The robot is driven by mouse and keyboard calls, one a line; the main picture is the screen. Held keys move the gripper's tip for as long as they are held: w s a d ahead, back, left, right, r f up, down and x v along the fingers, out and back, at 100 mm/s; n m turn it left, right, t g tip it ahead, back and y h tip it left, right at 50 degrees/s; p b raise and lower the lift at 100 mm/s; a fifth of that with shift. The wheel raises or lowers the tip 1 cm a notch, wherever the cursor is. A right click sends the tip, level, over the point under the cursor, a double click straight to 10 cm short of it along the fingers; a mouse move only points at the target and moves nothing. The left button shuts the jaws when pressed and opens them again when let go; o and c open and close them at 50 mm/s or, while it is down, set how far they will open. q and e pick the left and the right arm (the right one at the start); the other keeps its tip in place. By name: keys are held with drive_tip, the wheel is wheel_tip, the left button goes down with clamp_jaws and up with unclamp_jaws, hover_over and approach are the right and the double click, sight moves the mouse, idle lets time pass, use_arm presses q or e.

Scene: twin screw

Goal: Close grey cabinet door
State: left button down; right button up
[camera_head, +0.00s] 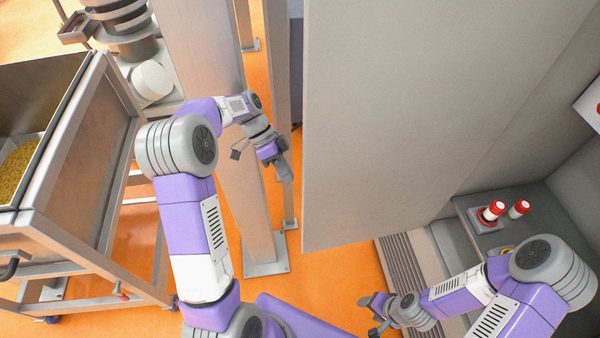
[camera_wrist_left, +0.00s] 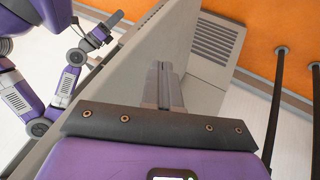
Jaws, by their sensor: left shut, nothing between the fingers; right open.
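The grey cabinet door (camera_head: 390,110) stands open as a large flat panel across the middle and right of the head view. It also shows in the left wrist view (camera_wrist_left: 122,85), slanting behind my fingers. My left gripper (camera_head: 284,172) is shut and empty, just left of the door's free edge in the head view. Its closed fingers show in the left wrist view (camera_wrist_left: 164,85) in front of the grey panel; I cannot tell whether they touch it. My right gripper (camera_head: 376,312) is open and empty, low in front of the cabinet, below the door's lower edge.
Red-and-white buttons (camera_head: 497,208) sit on a dark panel (camera_head: 478,228) at right. A metal cart (camera_head: 75,150) holding yellow grains (camera_head: 17,170) stands at left. A steel post (camera_head: 205,60) rises behind my left arm. Orange floor (camera_head: 325,275) is clear below the door.

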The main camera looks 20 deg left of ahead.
use_arm(q)
drive_tip(key=p+x, duration=0.1)
drive_tip(key=x, duration=0.8)
drive_tip(key=shift+s, duration=0.3)
drive_tip(key=shift+d, duration=0.2)
